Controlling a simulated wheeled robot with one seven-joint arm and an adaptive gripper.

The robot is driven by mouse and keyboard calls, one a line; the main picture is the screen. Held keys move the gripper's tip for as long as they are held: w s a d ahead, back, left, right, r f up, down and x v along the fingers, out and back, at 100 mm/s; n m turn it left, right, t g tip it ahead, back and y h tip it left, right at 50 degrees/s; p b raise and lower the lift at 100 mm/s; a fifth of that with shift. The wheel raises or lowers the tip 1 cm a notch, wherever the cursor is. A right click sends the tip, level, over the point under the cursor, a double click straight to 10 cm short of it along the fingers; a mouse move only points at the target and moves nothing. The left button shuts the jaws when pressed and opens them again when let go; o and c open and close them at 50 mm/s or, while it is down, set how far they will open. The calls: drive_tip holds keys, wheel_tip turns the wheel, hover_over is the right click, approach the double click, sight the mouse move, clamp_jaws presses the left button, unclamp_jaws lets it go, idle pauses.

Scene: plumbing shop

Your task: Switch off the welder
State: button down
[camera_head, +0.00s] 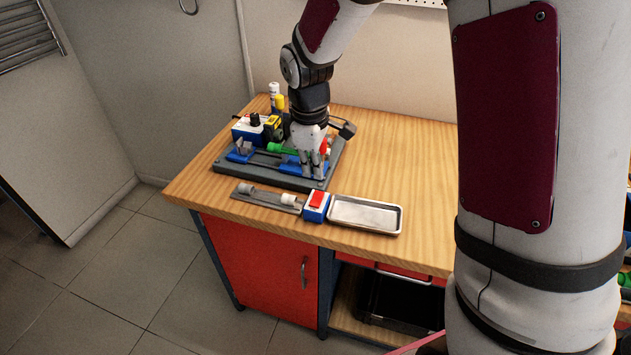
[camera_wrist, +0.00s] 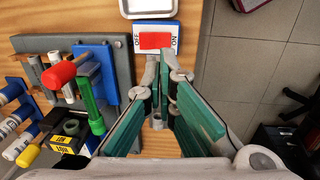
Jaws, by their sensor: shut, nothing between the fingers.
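The switch box (camera_head: 316,207) is a small blue and white block with a red rocker (camera_head: 317,199), near the table's front edge. In the wrist view the red rocker (camera_wrist: 155,41) lies between the marks OFF on the left and ON on the right. I cannot tell which side is pressed in. My gripper (camera_head: 314,172) is shut and empty, pointing down over the front right of the grey workboard. In the wrist view my gripper's fingertips (camera_wrist: 164,66) are just below the switch box (camera_wrist: 139,48); contact is unclear.
The grey workboard (camera_head: 232,169) holds blue clamps, a green tube and a yellow-black device marked HOT (camera_wrist: 63,146). A metal tray (camera_head: 365,214) stands right of the switch box. A grey rack (camera_head: 265,201) with white fittings lies left. The wooden tabletop (camera_head: 400,160) is clear at right.

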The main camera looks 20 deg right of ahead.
drive_tip(key=shift+s+a+r, duration=0.1)
drive_tip(key=shift+r, duration=1.05)
drive_tip(key=shift+s+r, duration=0.1)
drive_tip(key=shift+r, duration=1.05)
drive_tip(key=p, duration=0.3)
drive_tip(key=shift+w+d+r+p, duration=0.3)
drive_tip(key=shift+d+r+p, duration=0.05)
drive_tip(key=shift+d+p, duration=0.05)
drive_tip(key=shift+w+f, duration=0.1)
drive_tip(key=shift+w, duration=0.1)
drive_tip(key=p, duration=0.2)
approach(318, 196)
wheel_tip(318, 196, down, 5)
drive_tip(key=shift+w+f, duration=0.1)
drive_tip(key=shift+w+d+f, duration=0.1)
drive_tip(key=shift+d+f, duration=0.05)
drive_tip(key=shift+f, duration=0.55)
drive_tip(key=shift+w+f, duration=0.1)
drive_tip(key=shift+f, duration=0.05)
